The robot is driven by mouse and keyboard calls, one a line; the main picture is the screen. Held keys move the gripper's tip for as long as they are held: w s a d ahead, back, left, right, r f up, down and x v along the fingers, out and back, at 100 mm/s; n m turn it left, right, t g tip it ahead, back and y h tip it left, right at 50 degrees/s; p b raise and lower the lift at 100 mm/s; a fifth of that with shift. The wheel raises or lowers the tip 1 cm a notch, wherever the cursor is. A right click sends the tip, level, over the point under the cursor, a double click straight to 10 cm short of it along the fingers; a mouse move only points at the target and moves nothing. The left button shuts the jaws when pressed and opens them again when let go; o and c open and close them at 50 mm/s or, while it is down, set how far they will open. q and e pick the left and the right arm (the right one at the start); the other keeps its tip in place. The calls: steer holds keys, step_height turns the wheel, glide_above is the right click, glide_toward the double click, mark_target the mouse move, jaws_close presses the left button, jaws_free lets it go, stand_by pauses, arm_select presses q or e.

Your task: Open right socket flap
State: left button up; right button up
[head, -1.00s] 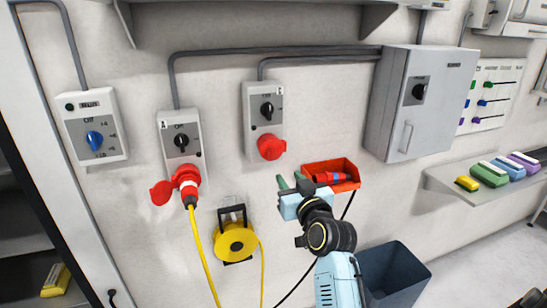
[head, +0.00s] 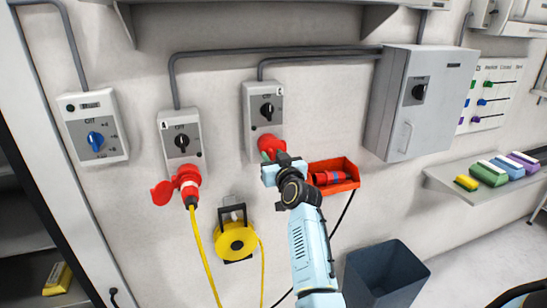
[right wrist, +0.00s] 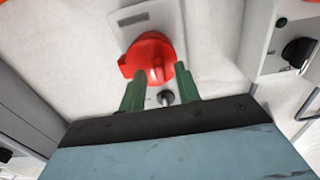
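The right socket box (head: 258,95) is grey, on the wall, with a black rotary switch. Its round red flap (head: 265,143) is at the bottom and looks closed. In the right wrist view the red flap (right wrist: 148,52) lies just beyond the fingertips, its tab pointing left. My right gripper (head: 269,157) is at the flap, its green fingers apart; in the right wrist view the gripper (right wrist: 160,75) is open with nothing clearly held. Whether the fingers touch the flap I cannot tell. The gripper partly covers the flap in the head view. My left gripper is not in view.
The left socket box (head: 182,135) holds a red plug (head: 188,184) with a yellow cable, its flap (head: 161,193) open. A yellow cable reel (head: 236,241) hangs below. A red bin (head: 346,186) is right of my gripper. A dark bin (head: 385,275) stands on the floor.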

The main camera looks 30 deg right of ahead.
jaws_close()
stand_by(0.5)
